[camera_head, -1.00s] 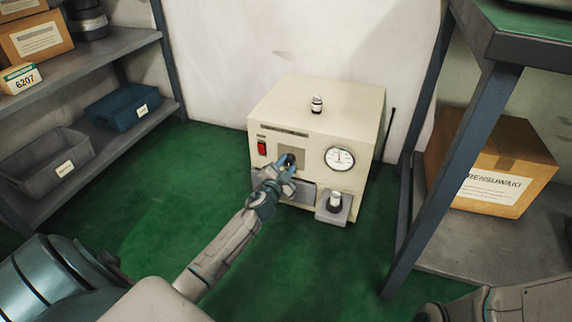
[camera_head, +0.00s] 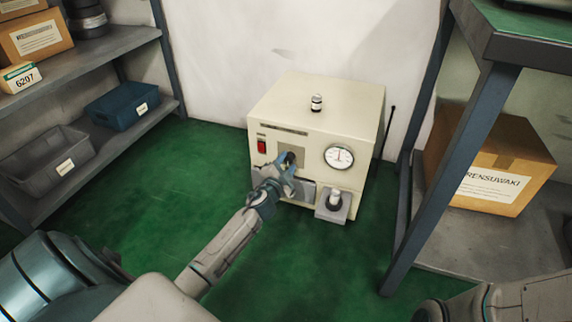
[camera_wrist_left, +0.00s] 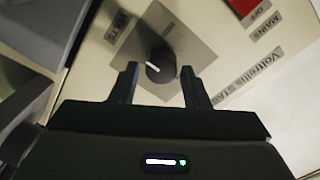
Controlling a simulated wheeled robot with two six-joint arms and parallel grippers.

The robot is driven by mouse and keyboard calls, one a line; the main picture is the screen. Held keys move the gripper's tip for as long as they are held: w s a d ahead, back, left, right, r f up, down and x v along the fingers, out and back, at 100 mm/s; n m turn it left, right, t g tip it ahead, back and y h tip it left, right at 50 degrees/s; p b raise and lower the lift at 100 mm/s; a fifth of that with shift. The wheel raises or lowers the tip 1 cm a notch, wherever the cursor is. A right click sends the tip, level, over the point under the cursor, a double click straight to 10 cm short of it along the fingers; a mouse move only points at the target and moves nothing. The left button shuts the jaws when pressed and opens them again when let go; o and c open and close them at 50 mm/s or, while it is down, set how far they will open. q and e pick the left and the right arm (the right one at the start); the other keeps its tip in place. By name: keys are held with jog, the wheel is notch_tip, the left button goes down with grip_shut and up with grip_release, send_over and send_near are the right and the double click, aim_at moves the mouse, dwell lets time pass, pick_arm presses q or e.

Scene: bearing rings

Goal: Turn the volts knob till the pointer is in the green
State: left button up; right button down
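The power supply is a cream box (camera_head: 315,105) on the green floor. Its volts knob (camera_head: 290,158) is dark and round, on a grey square plate; in the left wrist view the knob (camera_wrist_left: 160,66) has a white mark. My left gripper (camera_head: 286,172) is at the knob. In the left wrist view my left gripper (camera_wrist_left: 159,68) is open, with a finger on each side of the knob and a gap on both sides. The round white dial (camera_head: 339,157) has a dark pointer that looks near upright; I cannot make out its green part. My right gripper is not seen.
A red switch (camera_head: 262,147) is left of the knob. A small jar (camera_head: 316,103) stands on the box, and another (camera_head: 335,199) on a grey ledge at its front. Shelves (camera_head: 150,52) stand left, a blue-legged bench (camera_head: 458,165) right.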

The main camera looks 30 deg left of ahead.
pick_arm(q)
jog(key=shift+o, duration=0.6)
jog(key=v, duration=1)
jog(key=shift+s+p, duration=0.4)
jog(key=shift+d, duration=0.15)
